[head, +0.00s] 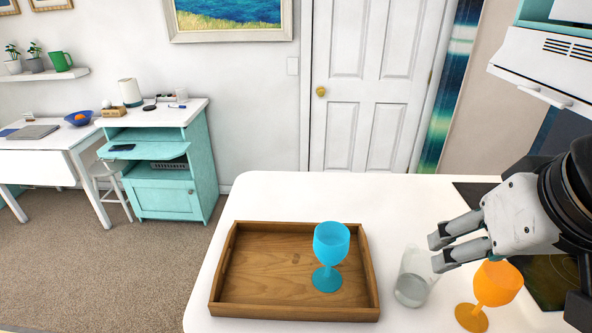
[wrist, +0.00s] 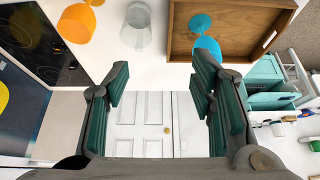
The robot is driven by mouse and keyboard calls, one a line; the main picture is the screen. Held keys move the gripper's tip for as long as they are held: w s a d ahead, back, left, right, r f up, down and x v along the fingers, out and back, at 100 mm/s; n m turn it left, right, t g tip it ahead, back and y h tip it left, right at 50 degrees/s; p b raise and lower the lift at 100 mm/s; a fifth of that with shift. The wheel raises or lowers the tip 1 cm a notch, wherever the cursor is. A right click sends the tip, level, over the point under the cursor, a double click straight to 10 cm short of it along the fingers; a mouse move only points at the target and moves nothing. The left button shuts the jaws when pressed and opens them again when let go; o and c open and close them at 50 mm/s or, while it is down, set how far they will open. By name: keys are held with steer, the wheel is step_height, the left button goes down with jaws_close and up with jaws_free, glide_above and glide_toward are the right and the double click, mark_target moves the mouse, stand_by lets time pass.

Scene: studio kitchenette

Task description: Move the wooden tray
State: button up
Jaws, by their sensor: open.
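The wooden tray (head: 262,311) lies flat on the white counter in the head view, a shallow brown box with raised walls. It also shows at the top of the wrist view (wrist: 224,54). A blue goblet (head: 331,245) stands upright inside its right part. My gripper (head: 434,252) is to the right of the tray, above the counter near a clear glass (head: 410,285). Its two fingers are apart with nothing between them. In the wrist view the fingers (wrist: 158,85) are spread, with the tray beyond them at upper right.
An orange goblet (head: 490,290) stands right of the clear glass, close below my gripper. A dark cooktop (head: 548,272) is at the counter's right. The white counter (head: 290,194) is bare behind the tray. A white door (head: 375,90) is beyond.

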steer(key=shift+w, duration=0.1)
steer(key=c, duration=0.7)
steer(key=w+a+f+n, duration=0.1)
steer(key=n, duration=0.2)
steer(key=w+a+f+n+g+h, duration=0.1)
steer(key=n, duration=0.2)
steer(key=w+a+f+n, duration=0.1)
steer(key=w+f+n, duration=0.1)
steer(key=n, duration=0.1)
steer(key=shift+g+p, duration=0.4)
jaws_close()
steer(key=a+f+n+g+y+p, duration=0.15)
steer(key=a+f+n+g, duration=0.25)
steer(key=a+f+n, duration=1.85)
steer(key=n+b, duration=0.1)
steer(key=n, duration=0.4)
glide_above(291, 321)
steer(key=s, duration=0.4)
steer(key=shift+m+h, duration=0.25)
step_height(291, 321, down, 4)
steer(key=shift+f, duration=0.2)
steer(key=shift+w, duration=0.6)
